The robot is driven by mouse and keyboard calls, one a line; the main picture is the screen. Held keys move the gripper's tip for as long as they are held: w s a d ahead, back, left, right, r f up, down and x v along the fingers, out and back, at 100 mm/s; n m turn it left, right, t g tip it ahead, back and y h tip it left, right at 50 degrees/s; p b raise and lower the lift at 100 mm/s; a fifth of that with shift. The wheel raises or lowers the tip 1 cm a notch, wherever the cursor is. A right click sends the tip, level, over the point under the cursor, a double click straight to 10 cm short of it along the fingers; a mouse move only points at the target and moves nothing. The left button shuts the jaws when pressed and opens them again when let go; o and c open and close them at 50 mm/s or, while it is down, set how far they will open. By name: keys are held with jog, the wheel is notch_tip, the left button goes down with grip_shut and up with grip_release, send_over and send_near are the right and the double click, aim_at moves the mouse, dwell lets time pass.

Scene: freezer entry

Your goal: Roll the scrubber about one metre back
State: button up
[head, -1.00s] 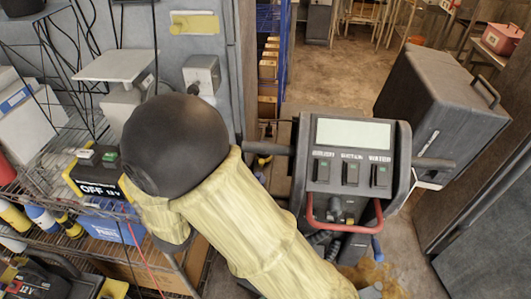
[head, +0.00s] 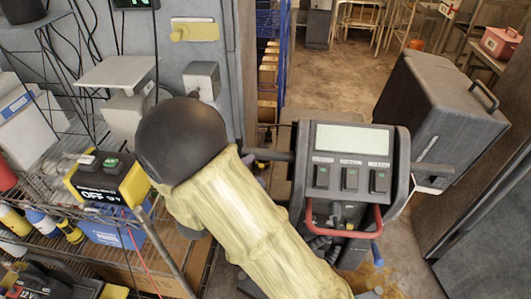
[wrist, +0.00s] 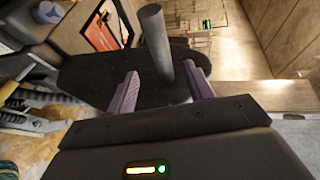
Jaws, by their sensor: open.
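The scrubber (head: 297,180) stands right of centre in the head view. It has a dark control panel with a pale screen, several switches, a red bail (head: 378,228) and a dark bar handle sticking out on each side. Its left handle (head: 266,154) ends near my arm.
A wire shelf with a yellow-black battery unit (head: 105,185) and bottles stands close on the left. A large dark case (head: 440,115) stands behind the scrubber at right. Open floor (head: 335,75) lies beyond the doorway. A brown stain (head: 375,275) lies near the scrubber's base.

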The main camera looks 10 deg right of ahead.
aim_at(263, 157)
jog(key=p+x, duration=0.1)
jog(key=x, duration=0.9)
jog(key=shift+w+d, duration=0.1)
grip_shut()
